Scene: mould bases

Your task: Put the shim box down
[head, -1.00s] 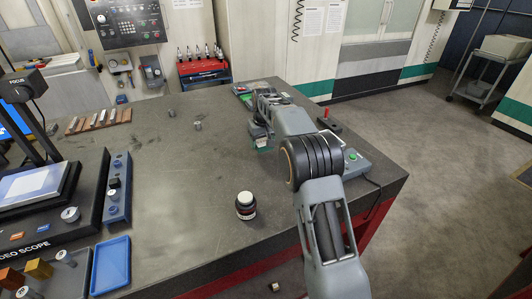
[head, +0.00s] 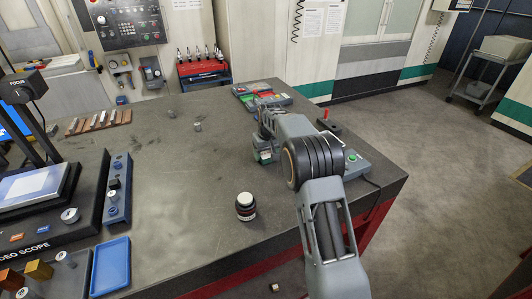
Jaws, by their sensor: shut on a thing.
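The shim box (head: 264,157) is a small piece with green and pale faces, seen below the end of my arm. My gripper (head: 264,147) is shut on it, over the dark table top (head: 180,215) right of the middle. My arm and gripper hide much of the box. From this angle I cannot tell whether the box touches the table or hangs just above it.
A tray with green and red parts (head: 262,93) lies at the table's back corner. A control box with a green button (head: 351,158) and a red-tipped joystick (head: 326,119) stand right. The table's middle is clear.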

